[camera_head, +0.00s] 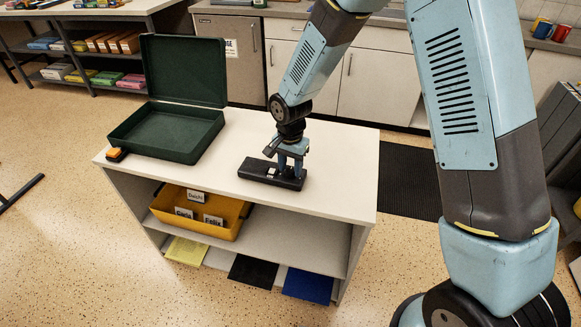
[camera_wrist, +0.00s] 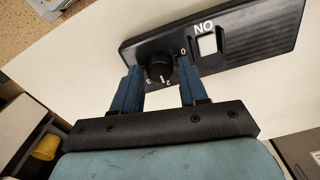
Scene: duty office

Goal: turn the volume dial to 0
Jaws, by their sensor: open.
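A long black control box (camera_head: 257,170) lies on the white tabletop. In the wrist view, the box (camera_wrist: 260,35) carries a round black volume dial (camera_wrist: 159,67) with white numbers around it. The 0 is on the dial's right, and 2 and 3 are on the side nearer my gripper. I cannot tell clearly where the dial points. A pale switch (camera_wrist: 207,43) marked with white letters sits right of the dial. My gripper (camera_head: 289,169) points down over the box. Its blue fingers (camera_wrist: 160,80) are open, one on each side of the dial, with gaps visible.
An open dark green case (camera_head: 170,133) stands at the table's left, with a small orange-and-black object (camera_head: 116,155) beside it. A yellow tray (camera_head: 235,212) with name cards is on the shelf below. The tabletop right of the box is clear.

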